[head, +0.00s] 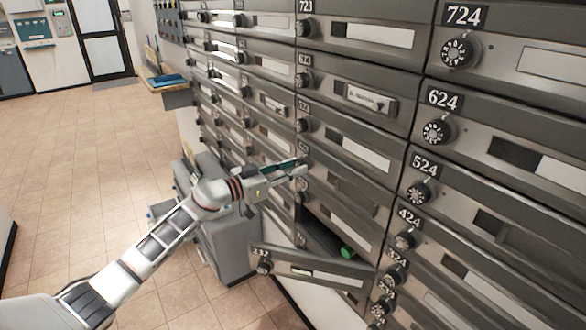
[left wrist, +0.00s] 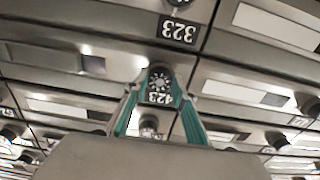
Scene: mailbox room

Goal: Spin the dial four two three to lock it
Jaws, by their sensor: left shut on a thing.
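The dial labelled 423 (left wrist: 160,78) is a round black knob with white marks on a grey metal mailbox door. In the left wrist view its label shows just below it. My left gripper (left wrist: 158,88) has its teal fingers on both sides of this dial, shut on it. In the head view my left gripper (head: 299,165) reaches in from the left to the mailbox wall, and its fingers hide the dial there. The number the dial points to is too small to read. My right gripper is not in view.
A lower mailbox door (head: 315,267) stands swung open under my left arm, with a green item (head: 347,252) in the opening. Dials 523 (head: 302,125) and 524 (head: 420,192) are nearby. A grey cabinet (head: 228,240) stands behind my arm. The tiled floor (head: 80,170) at left is clear.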

